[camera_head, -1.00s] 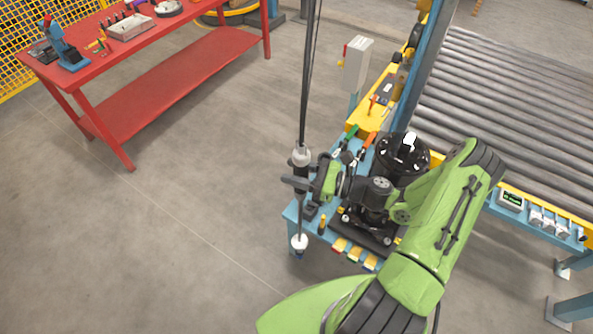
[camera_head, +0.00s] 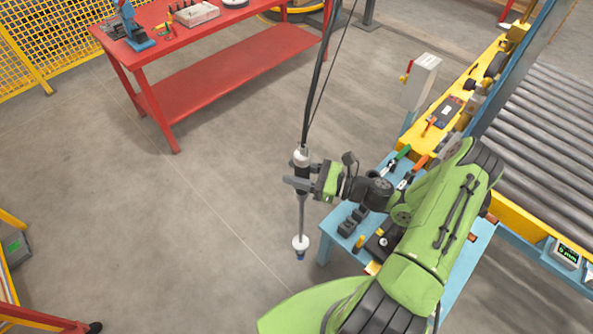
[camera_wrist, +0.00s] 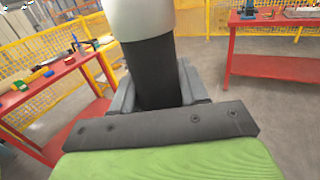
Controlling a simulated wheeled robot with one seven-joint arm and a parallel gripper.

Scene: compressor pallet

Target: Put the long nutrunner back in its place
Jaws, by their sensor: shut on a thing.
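The long nutrunner (camera_head: 302,212) hangs upright below dark cables, with a pale head at the top, a long thin grey shaft and a white disc near its lower end. My gripper (camera_head: 300,183) is shut on its dark upper body, and the tool is over open floor, left of the blue pallet table. In the wrist view the nutrunner's dark grip and pale head (camera_wrist: 152,70) stand between my jaws (camera_wrist: 155,95). Its lower end is not seen there. I cannot make out an empty holder for it.
A blue table (camera_head: 335,232) with small tools stands right, partly hidden by my arm. A yellow rail (camera_head: 448,108) and roller conveyor (camera_head: 545,130) lie beyond. A red workbench (camera_head: 215,85) stands back left. A grey post box (camera_head: 420,82) stands behind the table.

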